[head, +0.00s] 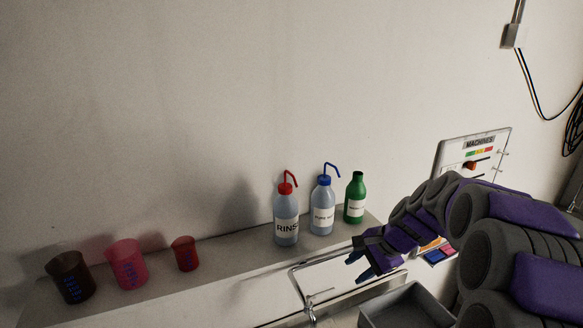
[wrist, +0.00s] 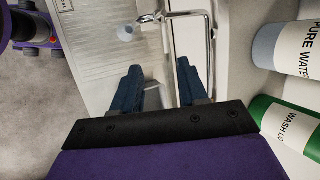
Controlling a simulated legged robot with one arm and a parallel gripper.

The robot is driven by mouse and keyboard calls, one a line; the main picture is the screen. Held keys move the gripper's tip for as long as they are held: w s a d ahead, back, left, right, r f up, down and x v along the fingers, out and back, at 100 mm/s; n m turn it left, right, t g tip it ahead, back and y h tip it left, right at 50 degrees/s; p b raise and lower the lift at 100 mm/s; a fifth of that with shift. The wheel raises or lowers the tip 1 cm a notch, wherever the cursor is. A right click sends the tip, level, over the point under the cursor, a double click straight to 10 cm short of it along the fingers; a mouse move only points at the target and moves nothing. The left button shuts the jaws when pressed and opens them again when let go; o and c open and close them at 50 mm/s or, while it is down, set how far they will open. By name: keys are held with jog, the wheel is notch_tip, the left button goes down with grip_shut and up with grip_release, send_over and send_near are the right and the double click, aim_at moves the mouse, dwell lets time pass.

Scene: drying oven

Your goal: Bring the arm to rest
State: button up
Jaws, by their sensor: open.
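My gripper (head: 361,266) is at the end of my purple and grey arm, on the right of the head view. It hangs in front of the shelf and above the sink area. In the wrist view my gripper (wrist: 160,86) shows two blue fingers spread apart with nothing between them. The gripper is apart from the bottles.
On the shelf (head: 225,265) stand a red-capped bottle (head: 286,226), a blue-capped bottle (head: 322,212), a green bottle (head: 355,200) and brown (head: 70,280), pink (head: 128,268) and red (head: 185,255) beakers. A grey tray (head: 405,305) is below my arm. A machine panel (head: 475,150) hangs behind.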

jog(key=s+a+f+n+g+h+b, duration=0.1)
jog(key=s+a+f+n+b, duration=0.25)
jog(key=s, duration=0.45)
jog(key=s+a+f+n+g+h+b, duration=0.1)
jog(key=s+a+f+n+g+b, duration=0.15)
jog(key=s+f+b, duration=0.45)
jog(key=s+a+f+n+g+h+b, duration=0.15)
jog(key=s+a+n, duration=0.25)
jog(key=s, duration=0.6)
jog(key=s+d+f+n+h+b, duration=0.1)
jog(key=s+f+b, duration=0.4)
jog(key=s, duration=0.5)
jog(key=shift+s+d+f+n, duration=0.2)
jog(key=shift+d+f+n, duration=0.6)
jog(key=shift+n, duration=0.4)
